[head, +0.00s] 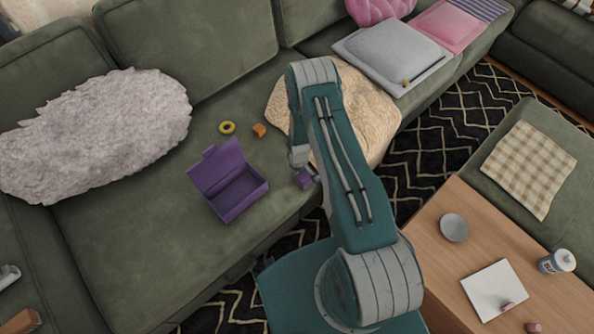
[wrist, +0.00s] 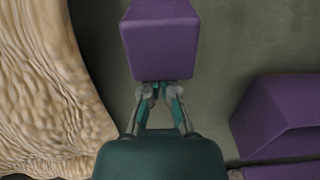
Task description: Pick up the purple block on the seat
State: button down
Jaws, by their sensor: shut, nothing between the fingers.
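The purple block (head: 303,179) sits near the front edge of the green seat, left of the cream blanket and partly beside my arm. In the wrist view the block (wrist: 160,45) is large and lies just beyond the fingertips. My gripper (wrist: 160,89) is shut and empty, its fingertips at the block's near edge; I cannot tell whether they touch it. In the head view my gripper (head: 300,163) is small and partly hidden by my arm, close to the block.
An open purple box (head: 236,192) stands on the seat to the left; its side shows in the wrist view (wrist: 285,115). A yellow ring (head: 227,128) and an orange block (head: 259,130) lie behind it. The cream blanket (head: 365,108) is on the right. A wooden table (head: 425,235) stands further right.

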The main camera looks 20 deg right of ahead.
aim_at(303, 176)
notch_tip(303, 176, up, 11)
jog(key=c, duration=1.3)
grip_release()
jog(key=shift+r, duration=0.3)
jog(key=o, duration=1.3)
jog(key=s+f, duration=0.1)
jog(key=s+d+f, duration=0.1)
jog(key=s+f, duration=0.1)
notch_tip(303, 176, down, 4)
jog(key=shift+w+f, duration=0.15)
jog(key=shift+f, duration=0.1)
jog(key=shift+w+a+f, duration=0.1)
jog(key=shift+w+f, duration=0.05)
jog(key=shift+f, duration=2.75)
